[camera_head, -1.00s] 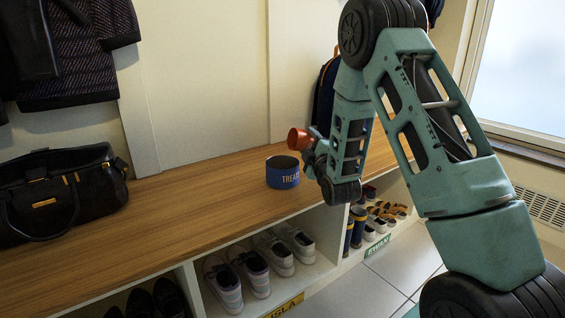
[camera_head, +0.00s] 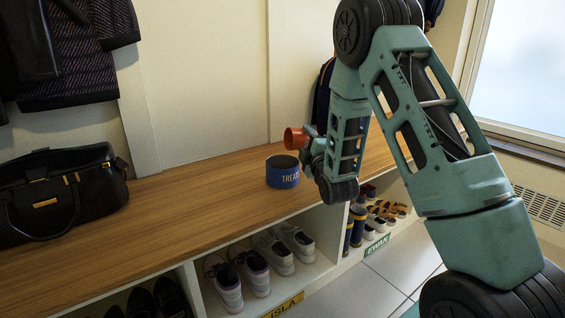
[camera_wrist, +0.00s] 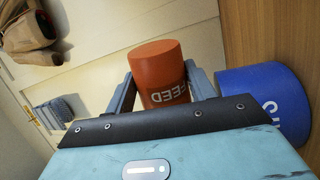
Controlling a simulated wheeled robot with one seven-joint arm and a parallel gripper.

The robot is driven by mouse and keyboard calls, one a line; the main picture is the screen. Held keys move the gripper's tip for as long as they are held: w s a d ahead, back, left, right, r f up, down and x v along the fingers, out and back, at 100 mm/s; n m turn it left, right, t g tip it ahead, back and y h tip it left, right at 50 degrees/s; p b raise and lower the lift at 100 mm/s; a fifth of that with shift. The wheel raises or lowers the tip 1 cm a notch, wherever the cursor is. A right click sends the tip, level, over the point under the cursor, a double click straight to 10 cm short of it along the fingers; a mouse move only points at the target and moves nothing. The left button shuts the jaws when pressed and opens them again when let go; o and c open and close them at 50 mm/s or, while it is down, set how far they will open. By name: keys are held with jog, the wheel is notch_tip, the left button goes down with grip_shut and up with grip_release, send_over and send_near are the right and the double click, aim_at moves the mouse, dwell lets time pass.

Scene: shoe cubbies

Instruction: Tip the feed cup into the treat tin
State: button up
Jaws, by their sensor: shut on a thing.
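The orange feed cup (camera_head: 294,138) is held in my gripper (camera_head: 306,146) above the bench, near the treat tin. The cup is tilted well over toward the left in the head view, its open end facing left. In the wrist view the feed cup (camera_wrist: 158,68), lettered FEED, sits between the two grey fingers of my gripper (camera_wrist: 160,85). The blue treat tin (camera_head: 284,180), lettered TREATS, stands upright on the wooden bench just below the cup. The tin (camera_wrist: 262,100) shows at the right in the wrist view. The contents of the cup are hidden.
The wooden bench top (camera_head: 150,225) is clear left of the tin up to a black handbag (camera_head: 60,195). Shoes (camera_head: 225,285) fill the cubbies below. A dark patterned jacket (camera_head: 75,60) hangs on the wall, and a backpack (camera_head: 322,95) hangs behind my arm.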

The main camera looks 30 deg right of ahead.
jog(key=shift+w+a+r+n+y, duration=0.1)
jog(key=shift+a+r+n+y, duration=0.2)
jog(key=shift+n, duration=0.6)
jog(key=shift+a+r+n+y, duration=0.1)
jog(key=shift+r+n+y, duration=0.2)
jog(key=shift+n, duration=0.6)
jog(key=shift+a+f+n+t+b, duration=0.25)
jog(key=shift+f+n+t+b, duration=0.25)
jog(key=shift+n, duration=0.5)
dwell(0.9)
jog(key=shift+w+a+r+n+y, duration=0.1)
jog(key=shift+a+r+n+y, duration=0.1)
jog(key=shift+n, duration=0.35)
jog(key=shift+a+r+n+y, duration=0.15)
jog(key=shift+r+n+y, duration=0.05)
jog(key=shift+n, duration=0.35)
dwell(0.4)
